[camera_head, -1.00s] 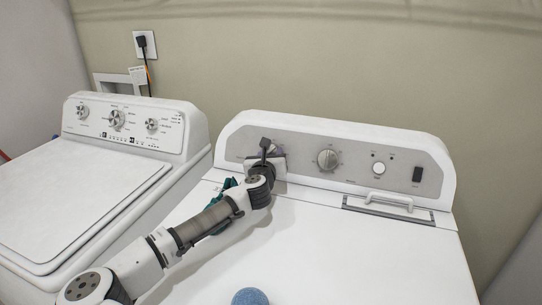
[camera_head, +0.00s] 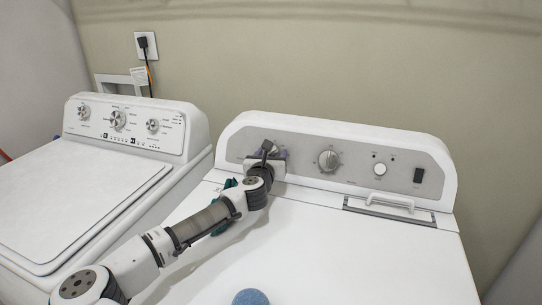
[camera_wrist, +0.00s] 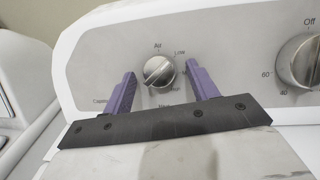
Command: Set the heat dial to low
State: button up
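The heat dial (camera_wrist: 159,71) is a round silver knob on the grey panel of the right-hand machine. In the wrist view the labels "Air" and "Low" show above it, and other labels below it are partly covered. Its ridge is tilted, running from lower left to upper right. My gripper (camera_wrist: 160,88) is open, with one purple finger to the left of the dial and one to the right, both apart from it. In the head view my gripper (camera_head: 268,152) is at the panel's left end and hides the dial.
A larger timer dial (camera_head: 328,160) sits right of the heat dial, then a small round button (camera_head: 379,169) and a dark switch (camera_head: 418,175). A lint-screen handle (camera_head: 389,200), a teal cloth (camera_head: 222,228) and a blue ball (camera_head: 250,297) are on the machine top. A washer (camera_head: 90,190) stands left.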

jog(key=b+v, duration=0.3)
jog(key=v, duration=1)
jog(key=shift+s+a, duration=0.15)
jog(key=shift+s, duration=0.25)
